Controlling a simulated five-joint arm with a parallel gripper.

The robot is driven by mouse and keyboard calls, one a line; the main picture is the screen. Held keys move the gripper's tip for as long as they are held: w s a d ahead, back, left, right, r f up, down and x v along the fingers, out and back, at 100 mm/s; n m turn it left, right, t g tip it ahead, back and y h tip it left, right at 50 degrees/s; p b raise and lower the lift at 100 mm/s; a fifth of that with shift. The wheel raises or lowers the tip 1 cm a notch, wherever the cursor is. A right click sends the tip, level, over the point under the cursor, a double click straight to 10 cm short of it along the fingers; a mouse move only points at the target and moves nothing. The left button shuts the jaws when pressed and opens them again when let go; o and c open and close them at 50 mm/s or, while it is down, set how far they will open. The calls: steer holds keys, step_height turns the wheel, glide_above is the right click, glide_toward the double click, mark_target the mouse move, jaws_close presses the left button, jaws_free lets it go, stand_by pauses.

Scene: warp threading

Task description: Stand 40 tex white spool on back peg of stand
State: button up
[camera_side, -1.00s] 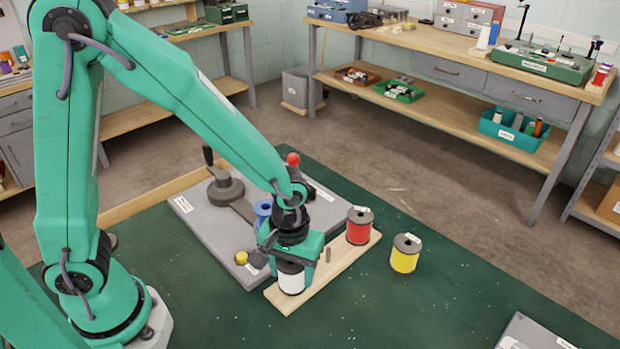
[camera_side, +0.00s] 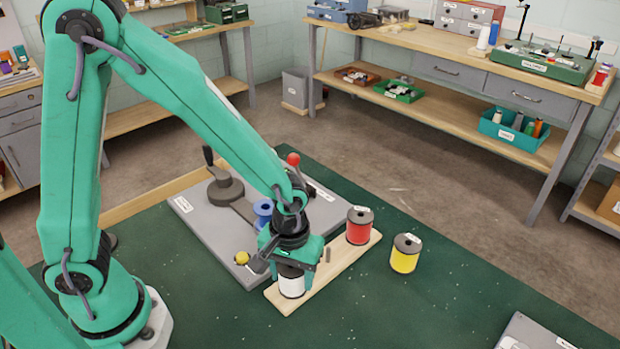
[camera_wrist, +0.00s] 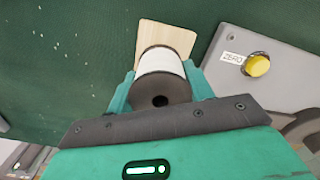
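The white spool (camera_side: 291,285), with dark flanges, is upright at the near end of the pale wooden stand (camera_side: 318,284). My gripper (camera_side: 290,263) points down over it. In the wrist view the spool (camera_wrist: 162,75) sits between the two teal fingers, which lie close against its sides; the gripper looks shut on it. Whether the spool rests fully on the board cannot be told, and any peg under it is hidden. A red spool (camera_side: 359,227) stands at the stand's far end.
A yellow spool (camera_side: 405,254) stands on the green mat (camera_side: 440,300) right of the stand. The mat's front right is mostly clear.

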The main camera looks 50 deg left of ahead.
steer(key=o, duration=0.5)
steer(key=shift+r, duration=3.9)
steer(key=shift+r, duration=0.1)
steer(key=shift+a+r, duration=0.45)
steer(key=shift+r, duration=0.05)
steer(key=s+a+r+m+t, duration=0.1)
steer(key=s+a+r+t, duration=0.1)
steer(key=a+r, duration=0.2)
steer(key=s+a+r+m+t, duration=0.1)
steer(key=s+a+r+m, duration=0.1)
steer(key=s+a+r, duration=0.1)
steer(key=s+a+r+m+t, duration=0.2)
steer(key=a+r, duration=0.3)
steer(key=shift+s+a+r+t, duration=0.25)
steer(key=shift+a+r+t, duration=0.05)
steer(key=shift+r, duration=0.1)
